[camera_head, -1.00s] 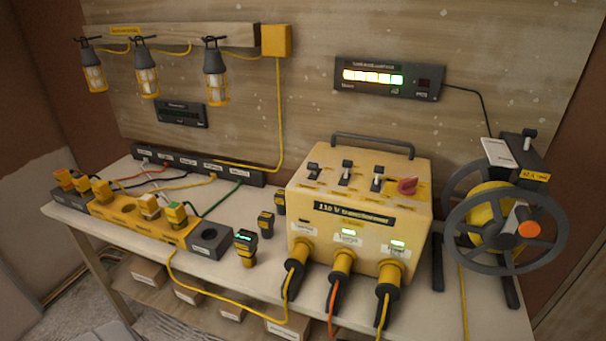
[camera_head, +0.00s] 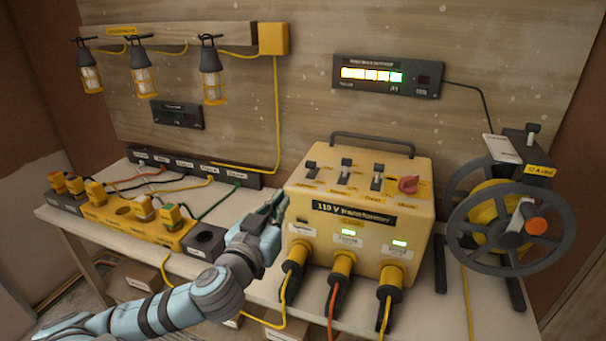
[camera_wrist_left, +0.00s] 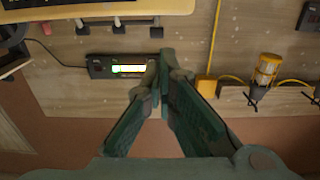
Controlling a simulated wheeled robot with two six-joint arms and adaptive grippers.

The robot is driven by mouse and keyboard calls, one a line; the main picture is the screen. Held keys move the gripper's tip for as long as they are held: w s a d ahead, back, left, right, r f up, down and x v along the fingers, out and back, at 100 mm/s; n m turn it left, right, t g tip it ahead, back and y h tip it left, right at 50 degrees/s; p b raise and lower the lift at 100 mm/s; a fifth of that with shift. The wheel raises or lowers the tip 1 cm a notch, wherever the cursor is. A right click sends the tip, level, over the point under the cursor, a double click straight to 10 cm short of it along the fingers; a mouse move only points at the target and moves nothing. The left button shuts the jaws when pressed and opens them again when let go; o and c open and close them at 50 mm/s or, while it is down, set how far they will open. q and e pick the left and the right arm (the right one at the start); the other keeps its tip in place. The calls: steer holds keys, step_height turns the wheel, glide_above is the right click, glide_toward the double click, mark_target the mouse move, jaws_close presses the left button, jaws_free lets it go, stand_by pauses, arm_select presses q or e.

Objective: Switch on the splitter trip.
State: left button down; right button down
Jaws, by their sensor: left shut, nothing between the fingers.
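The yellow 110 V transformer (camera_head: 413,225) stands on the bench with several controls on its sloping top. Its left trip switch (camera_head: 312,169) sits lower than the middle switch (camera_head: 346,166) and right switch (camera_head: 377,172), whose levers stand up. The lamp above the left outlet is dark; the other two glow green. I cannot read which switch is labelled splitter. My left gripper (camera_head: 277,203) is shut and empty, just left of the transformer, apart from the switches. In the left wrist view its fingers (camera_wrist_left: 155,64) are together, and the transformer edge (camera_wrist_left: 150,7) shows inverted at the top.
The yellow splitter block (camera_head: 122,222) with plugs lies at the left. A cable reel (camera_head: 510,228) stands at the right. A display (camera_head: 388,77) with lit bars and caged lamps (camera_head: 212,80) hang on the wall. The transformer's carrying handle (camera_head: 372,140) rises behind the switches.

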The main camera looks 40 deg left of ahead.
arm_select(q)
steer(key=b, duration=0.3)
glide_toward(307, 166)
steer(key=x, duration=0.7)
